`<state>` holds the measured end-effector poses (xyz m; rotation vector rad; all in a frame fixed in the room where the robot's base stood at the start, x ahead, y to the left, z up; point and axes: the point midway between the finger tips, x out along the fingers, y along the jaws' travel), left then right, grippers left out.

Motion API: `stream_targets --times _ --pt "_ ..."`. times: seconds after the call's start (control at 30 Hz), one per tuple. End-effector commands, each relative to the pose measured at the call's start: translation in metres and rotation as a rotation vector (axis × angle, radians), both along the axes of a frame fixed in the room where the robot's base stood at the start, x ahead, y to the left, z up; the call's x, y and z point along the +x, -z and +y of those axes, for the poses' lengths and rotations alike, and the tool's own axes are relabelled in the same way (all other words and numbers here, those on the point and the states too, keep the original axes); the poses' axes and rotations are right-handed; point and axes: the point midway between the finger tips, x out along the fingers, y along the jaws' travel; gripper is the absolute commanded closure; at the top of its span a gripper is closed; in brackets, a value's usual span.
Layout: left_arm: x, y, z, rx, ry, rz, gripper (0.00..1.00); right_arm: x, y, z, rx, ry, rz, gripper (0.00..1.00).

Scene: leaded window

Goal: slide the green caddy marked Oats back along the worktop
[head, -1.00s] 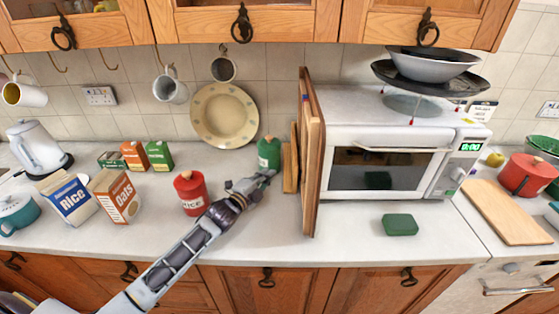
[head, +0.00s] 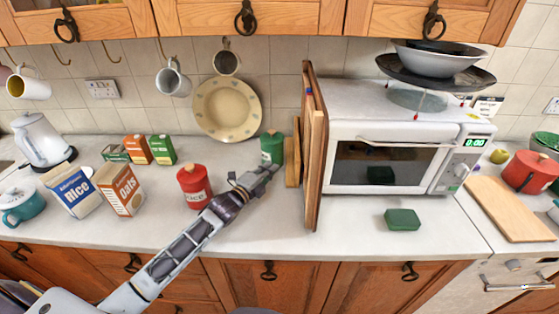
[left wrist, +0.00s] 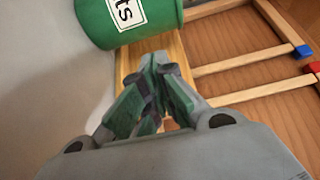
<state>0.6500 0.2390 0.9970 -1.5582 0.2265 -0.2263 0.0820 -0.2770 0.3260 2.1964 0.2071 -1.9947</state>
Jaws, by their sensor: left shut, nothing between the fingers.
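My left gripper (head: 274,169) is shut and empty, just in front of the caddy's lower part. Its fingertips (left wrist: 157,58) are close to the caddy's base; I cannot tell whether they touch. My right gripper is not in view.
A red Rice caddy (head: 194,188) stands left of my left gripper. Wooden boards (head: 291,162) and a tall board (head: 312,150) stand right of the caddy, beside the microwave (head: 390,150). A plate (head: 227,110) leans behind. The front worktop is mostly clear.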

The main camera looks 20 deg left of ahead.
Motion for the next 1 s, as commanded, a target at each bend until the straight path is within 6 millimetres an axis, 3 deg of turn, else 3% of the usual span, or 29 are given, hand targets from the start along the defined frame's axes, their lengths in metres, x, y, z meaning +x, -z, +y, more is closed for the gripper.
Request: stream_targets --times 0.33,1.0 --pt "0.014 0.0 -0.004 -0.001 0.0 0.0 1.0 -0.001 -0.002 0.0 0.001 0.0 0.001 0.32" --pt "0.063 0.0 -0.019 -0.002 0.001 0.001 1.0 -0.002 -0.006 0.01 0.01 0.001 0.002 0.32"
